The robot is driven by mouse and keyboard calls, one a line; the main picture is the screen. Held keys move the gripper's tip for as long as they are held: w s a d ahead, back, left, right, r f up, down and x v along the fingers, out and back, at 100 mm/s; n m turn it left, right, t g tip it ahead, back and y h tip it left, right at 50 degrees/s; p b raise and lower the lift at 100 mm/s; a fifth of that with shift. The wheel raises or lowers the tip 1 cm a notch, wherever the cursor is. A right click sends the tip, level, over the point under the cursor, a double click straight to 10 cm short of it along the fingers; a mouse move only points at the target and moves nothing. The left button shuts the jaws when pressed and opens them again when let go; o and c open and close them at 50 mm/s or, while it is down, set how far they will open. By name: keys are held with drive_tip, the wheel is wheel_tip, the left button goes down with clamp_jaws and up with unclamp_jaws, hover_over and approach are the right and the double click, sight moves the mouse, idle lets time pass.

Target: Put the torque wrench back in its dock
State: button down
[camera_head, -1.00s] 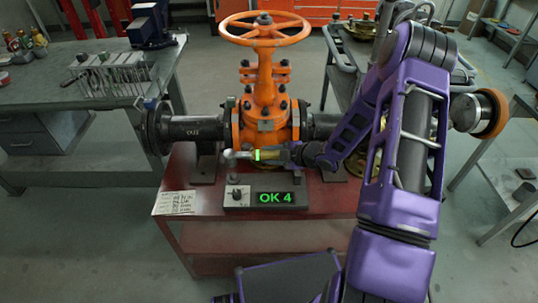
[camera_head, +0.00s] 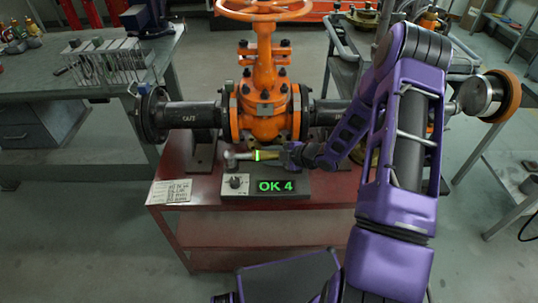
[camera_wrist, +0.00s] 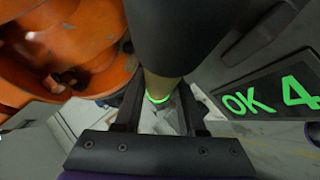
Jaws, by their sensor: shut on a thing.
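The torque wrench (camera_head: 267,155) has a yellowish handle with a glowing green ring and a grey head at its left end. My gripper (camera_head: 292,154) is shut on its handle and holds it about level in front of the orange gate valve (camera_head: 264,105). In the wrist view the dark fingers of my gripper (camera_wrist: 158,110) close around the wrench (camera_wrist: 158,85) near the green ring. The dock (camera_head: 235,187) appears to be the grey box on the red table, with a knob and a green "OK 4" display (camera_head: 276,186). The wrench is just behind and above this box; contact cannot be told.
The red table (camera_head: 320,190) carries the valve with its black pipe ends (camera_head: 193,115). A paper sheet (camera_head: 170,191) lies at its left front. A grey bench (camera_head: 60,75) with a tool rack (camera_head: 104,62) stands at the left. The table's right front is clear.

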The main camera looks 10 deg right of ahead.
drive_tip(key=shift+f, duration=0.1)
idle(0.3)
drive_tip(key=shift+c, duration=2.4)
unclamp_jaws()
drive_tip(key=shift+o, duration=0.3)
drive_tip(key=shift+f, duration=0.15)
drive_tip(key=p+v, duration=0.2)
drive_tip(key=v, duration=1.5)
drive_tip(key=shift+r, duration=0.25)
